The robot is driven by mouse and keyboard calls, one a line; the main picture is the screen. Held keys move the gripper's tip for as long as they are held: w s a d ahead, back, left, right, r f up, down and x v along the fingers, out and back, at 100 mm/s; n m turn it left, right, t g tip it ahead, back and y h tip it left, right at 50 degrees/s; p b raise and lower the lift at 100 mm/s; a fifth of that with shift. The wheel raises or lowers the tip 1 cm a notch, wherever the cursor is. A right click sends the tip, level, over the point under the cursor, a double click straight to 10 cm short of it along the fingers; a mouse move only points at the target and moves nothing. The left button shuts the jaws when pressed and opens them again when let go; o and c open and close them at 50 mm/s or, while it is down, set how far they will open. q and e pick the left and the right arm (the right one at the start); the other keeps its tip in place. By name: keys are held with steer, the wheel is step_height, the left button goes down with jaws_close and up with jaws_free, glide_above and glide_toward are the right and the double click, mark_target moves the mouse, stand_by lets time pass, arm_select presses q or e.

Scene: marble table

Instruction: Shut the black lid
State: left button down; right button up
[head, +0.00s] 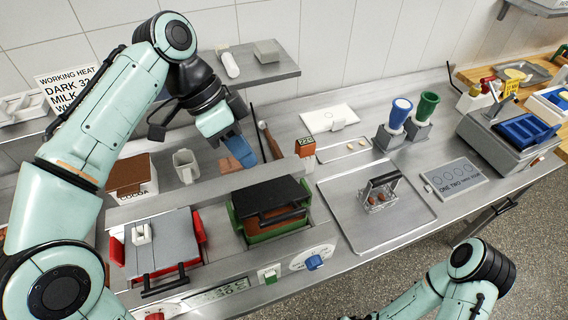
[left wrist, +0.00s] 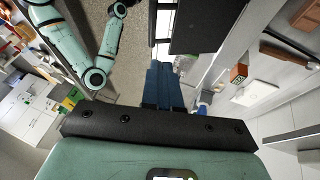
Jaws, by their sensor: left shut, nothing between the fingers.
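The black lid (head: 262,194) is over a green-sided container (head: 238,222) in the middle of the counter. It looks tilted, and brown contents show below its front part. A dark bar handle (head: 282,217) lies along the front. My left gripper (head: 240,158) is behind the lid with its blue fingers pointing down, apart from it. The fingers are shut and empty; they also show in the left wrist view (left wrist: 162,82). A large dark panel fills the top of that view; I cannot tell if it is the lid. My right gripper is out of view.
A red-sided container with a grey lid (head: 160,240) stands left of the green one. A cocoa box (head: 133,178) and a jug (head: 186,166) are behind it. An orange timer (head: 305,146) stands close by, right of my left gripper. A tray (head: 395,222) lies to the right.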

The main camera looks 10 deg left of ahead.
arm_select(q)
steer(key=s+b+x, duration=0.1)
steer(key=b+x, duration=0.1)
steer(key=x, duration=1)
steer(key=shift+d+y, duration=0.15)
steer(key=shift+y, duration=0.15)
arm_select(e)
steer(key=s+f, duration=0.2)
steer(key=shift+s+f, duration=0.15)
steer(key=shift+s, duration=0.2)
arm_select(q)
steer(key=shift+s, duration=0.1)
steer(key=shift+b, duration=0.3)
